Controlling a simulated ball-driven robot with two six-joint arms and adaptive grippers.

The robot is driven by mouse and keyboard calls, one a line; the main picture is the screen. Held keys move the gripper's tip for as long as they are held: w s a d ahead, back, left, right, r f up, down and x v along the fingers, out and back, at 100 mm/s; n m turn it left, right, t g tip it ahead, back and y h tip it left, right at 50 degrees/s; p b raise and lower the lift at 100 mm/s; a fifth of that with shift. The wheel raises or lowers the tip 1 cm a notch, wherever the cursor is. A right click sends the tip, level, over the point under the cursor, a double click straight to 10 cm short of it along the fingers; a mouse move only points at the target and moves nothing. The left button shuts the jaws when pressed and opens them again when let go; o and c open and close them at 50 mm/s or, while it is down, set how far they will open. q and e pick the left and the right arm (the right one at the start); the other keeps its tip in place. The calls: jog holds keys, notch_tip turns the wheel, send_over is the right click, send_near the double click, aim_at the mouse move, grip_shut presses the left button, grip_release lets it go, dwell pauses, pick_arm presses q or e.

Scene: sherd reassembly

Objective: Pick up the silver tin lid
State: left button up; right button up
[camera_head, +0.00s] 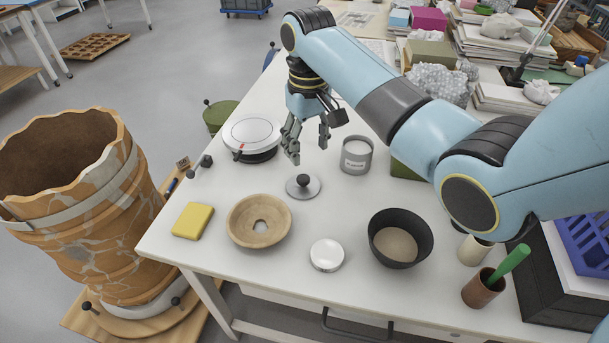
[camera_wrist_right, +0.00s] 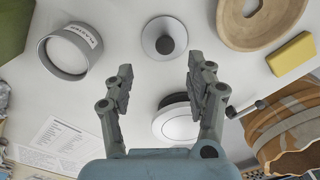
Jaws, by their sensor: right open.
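The silver tin lid (camera_head: 303,188) is a grey disc with a black knob, lying flat on the white table. It also shows in the right wrist view (camera_wrist_right: 152,32), near the top middle. My right gripper (camera_head: 308,143) is open and empty above the table, with the lid below it and nearer the front edge in the head view. In the right wrist view its two fingers (camera_wrist_right: 160,75) stand apart, and the lid is beyond the fingertips, not touched. An open grey labelled tin (camera_head: 354,165) stands to the right of the lid. My left gripper is not in view.
A round white-topped device (camera_head: 252,132) is left of the gripper. A wooden ring-like dish (camera_head: 245,210), yellow block (camera_head: 193,220), small white disc (camera_head: 326,256) and black bowl (camera_head: 400,262) lie toward the front. Bare table surrounds the lid.

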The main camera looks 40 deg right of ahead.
aim_at(303, 178)
jog(key=f, duration=0.1)
jog(key=a+f, duration=0.1)
jog(key=shift+f, duration=0.75)
jog(key=shift+d+f+b, duration=0.15)
jog(key=shift+f+b, duration=0.15)
jog(key=shift+f, duration=0.05)
jog(key=f, duration=0.3)
jog(key=shift+w+f+b, duration=0.25)
jog(key=shift+f+b, duration=0.1)
jog(key=shift+f, duration=0.5)
jog(key=shift+c, duration=1.1)
jog(key=c, duration=0.4)
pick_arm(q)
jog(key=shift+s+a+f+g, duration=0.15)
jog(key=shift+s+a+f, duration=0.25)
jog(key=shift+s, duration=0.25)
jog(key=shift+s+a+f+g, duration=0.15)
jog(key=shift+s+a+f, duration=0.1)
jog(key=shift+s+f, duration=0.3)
pick_arm(e)
jog(key=c, duration=0.5)
